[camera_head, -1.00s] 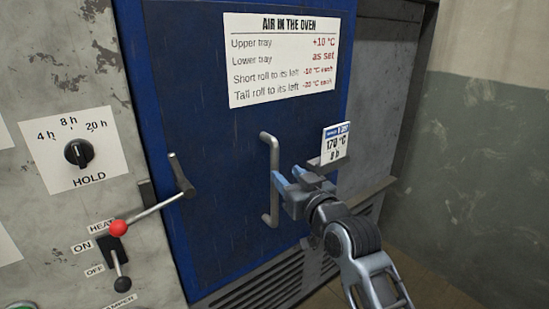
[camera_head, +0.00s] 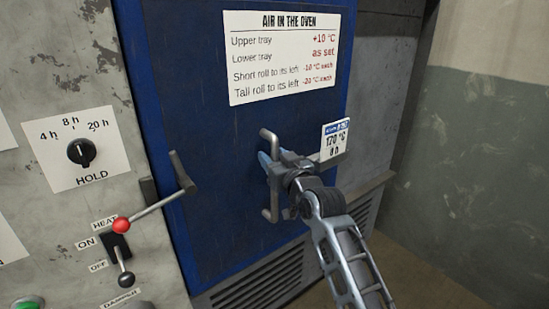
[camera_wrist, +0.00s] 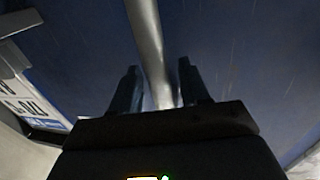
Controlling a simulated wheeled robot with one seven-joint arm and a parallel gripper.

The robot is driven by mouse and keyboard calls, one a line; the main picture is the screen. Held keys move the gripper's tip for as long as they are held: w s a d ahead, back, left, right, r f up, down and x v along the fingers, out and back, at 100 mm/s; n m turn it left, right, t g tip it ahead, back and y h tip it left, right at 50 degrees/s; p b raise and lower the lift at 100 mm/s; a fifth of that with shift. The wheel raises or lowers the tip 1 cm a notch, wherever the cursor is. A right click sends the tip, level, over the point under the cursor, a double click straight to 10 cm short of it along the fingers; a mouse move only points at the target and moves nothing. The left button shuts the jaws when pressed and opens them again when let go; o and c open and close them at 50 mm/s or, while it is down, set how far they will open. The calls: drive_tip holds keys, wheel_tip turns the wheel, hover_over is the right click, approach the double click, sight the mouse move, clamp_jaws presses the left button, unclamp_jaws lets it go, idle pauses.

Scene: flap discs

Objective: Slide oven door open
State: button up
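The blue oven door (camera_head: 225,135) stands upright in the head view and looks shut. Its grey vertical bar handle (camera_head: 266,205) is on the door's right part. My gripper (camera_head: 267,166) is at the middle of the handle, its fingers pointing at the door. In the wrist view the handle (camera_wrist: 149,50) runs down between the two fingers of my gripper (camera_wrist: 156,88). The fingers are apart, with a gap visible on each side of the bar. The handle's middle is partly hidden by my gripper in the head view.
A latch lever with a red knob (camera_head: 121,226) reaches across the door's left edge. A small card reading 170 °C, 8 h (camera_head: 335,140) stands right of the handle. The control panel (camera_head: 50,210) is at left, a vent grille (camera_head: 262,285) below. A wall (camera_head: 490,150) stands at right.

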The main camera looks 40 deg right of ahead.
clamp_jaws()
drive_tip(key=shift+d, duration=0.1)
idle(0.4)
